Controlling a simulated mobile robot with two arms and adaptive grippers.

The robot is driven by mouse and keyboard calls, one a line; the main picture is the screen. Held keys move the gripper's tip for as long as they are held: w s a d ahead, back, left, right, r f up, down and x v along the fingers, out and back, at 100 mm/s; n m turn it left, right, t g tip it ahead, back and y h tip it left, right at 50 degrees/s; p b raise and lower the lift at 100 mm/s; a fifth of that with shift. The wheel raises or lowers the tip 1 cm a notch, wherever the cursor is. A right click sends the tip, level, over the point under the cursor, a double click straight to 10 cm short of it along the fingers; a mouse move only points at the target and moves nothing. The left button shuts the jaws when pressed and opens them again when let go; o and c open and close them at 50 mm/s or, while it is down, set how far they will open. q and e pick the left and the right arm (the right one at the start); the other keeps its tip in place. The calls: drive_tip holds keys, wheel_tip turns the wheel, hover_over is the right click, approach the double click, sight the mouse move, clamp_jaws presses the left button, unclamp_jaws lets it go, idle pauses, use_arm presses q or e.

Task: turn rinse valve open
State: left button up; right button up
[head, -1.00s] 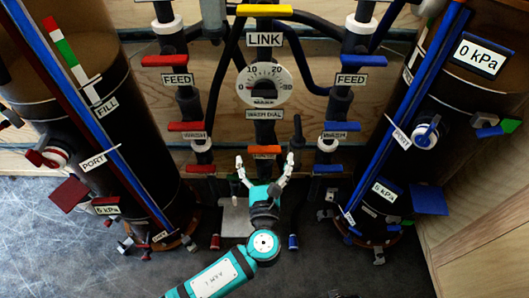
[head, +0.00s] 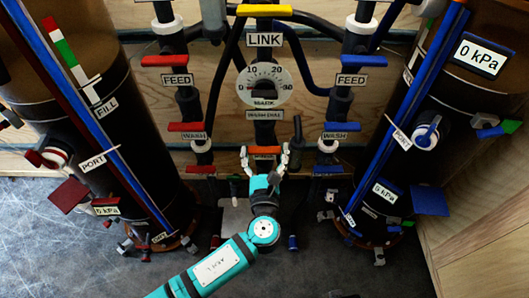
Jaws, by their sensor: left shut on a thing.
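The rinse valve appears to be the one with the orange handle (head: 264,150), low on the centre pipe; the small label under it is too small to read. The handle lies crosswise. My left gripper (head: 265,155) reaches up from below, with one white finger at each end of the handle. It is shut on the handle, and the fingers hide its ends. My right gripper is not in view.
Red wash (head: 187,127) and blue wash (head: 341,127) handles sit above on either side. A wash dial (head: 264,87) is above the centre. Dark tanks stand left (head: 125,130) and right (head: 460,110). The grey floor (head: 60,250) is clear at lower left.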

use_arm(q)
drive_tip(key=shift+n, duration=0.4)
drive_tip(key=n+b, duration=0.1)
drive_tip(key=n, duration=0.2)
drive_tip(key=shift+f, duration=0.1)
drive_tip(key=n+b, duration=0.2)
drive_tip(key=n, duration=0.2)
drive_tip(key=shift+a+f+n+b, duration=0.1)
drive_tip(key=shift+n+b, duration=0.2)
drive_tip(key=shift+b, duration=0.1)
drive_tip(key=shift+n+b, duration=2.65)
drive_tip(key=shift+n, duration=2.05)
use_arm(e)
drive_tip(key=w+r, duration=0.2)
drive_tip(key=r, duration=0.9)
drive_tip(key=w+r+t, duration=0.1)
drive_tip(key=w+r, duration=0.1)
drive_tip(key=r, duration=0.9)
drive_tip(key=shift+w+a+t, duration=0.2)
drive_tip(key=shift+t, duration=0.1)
